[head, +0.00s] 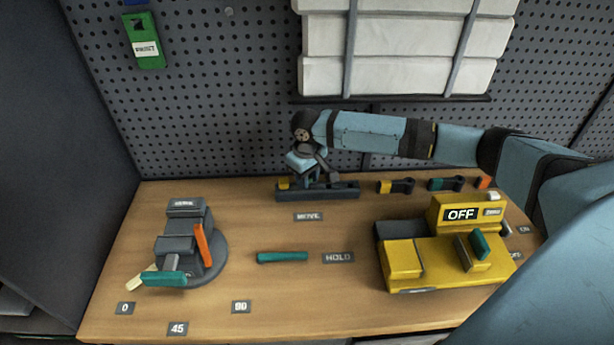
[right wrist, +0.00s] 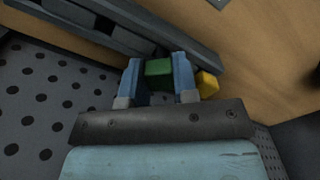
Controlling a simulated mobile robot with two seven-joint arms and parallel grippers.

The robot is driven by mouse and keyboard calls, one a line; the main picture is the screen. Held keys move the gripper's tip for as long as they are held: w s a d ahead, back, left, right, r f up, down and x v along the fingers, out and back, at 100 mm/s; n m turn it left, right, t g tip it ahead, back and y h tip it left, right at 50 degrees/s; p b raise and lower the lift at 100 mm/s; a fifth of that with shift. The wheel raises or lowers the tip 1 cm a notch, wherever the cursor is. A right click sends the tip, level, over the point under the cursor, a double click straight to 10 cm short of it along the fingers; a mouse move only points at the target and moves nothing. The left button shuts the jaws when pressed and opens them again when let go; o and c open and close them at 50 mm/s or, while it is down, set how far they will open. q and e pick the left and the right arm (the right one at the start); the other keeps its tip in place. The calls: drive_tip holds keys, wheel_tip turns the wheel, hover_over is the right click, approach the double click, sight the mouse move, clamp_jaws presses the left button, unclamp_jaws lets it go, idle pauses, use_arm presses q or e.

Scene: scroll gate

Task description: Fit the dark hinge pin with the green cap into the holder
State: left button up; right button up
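The green cap (right wrist: 158,73) of the hinge pin sits between the two fingers of my right gripper (right wrist: 159,78), which look closed against its sides. The pin's dark shaft is not clearly visible. In the head view my right gripper (head: 318,178) points down at a long dark rack (head: 343,191) at the back of the bench, and its wrist hides the cap. The rack has slots or recesses in the right wrist view (right wrist: 125,32); I cannot tell whether the pin is in one. A yellow cap (head: 284,183) stands at the rack's left end. My left gripper is not in view.
Dark pieces with yellow (head: 384,187) and teal (head: 436,184) ends lie right of the rack. A yellow machine marked OFF (head: 440,262) stands front right. A grey vise-like fixture (head: 185,240) stands left. A teal bar (head: 282,257) lies mid-bench. A pegboard (head: 220,90) rises behind.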

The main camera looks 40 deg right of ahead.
drive_tip(key=o, duration=0.5)
wheel_tip(320, 180, up, 14)
drive_tip(key=shift+f, duration=0.1)
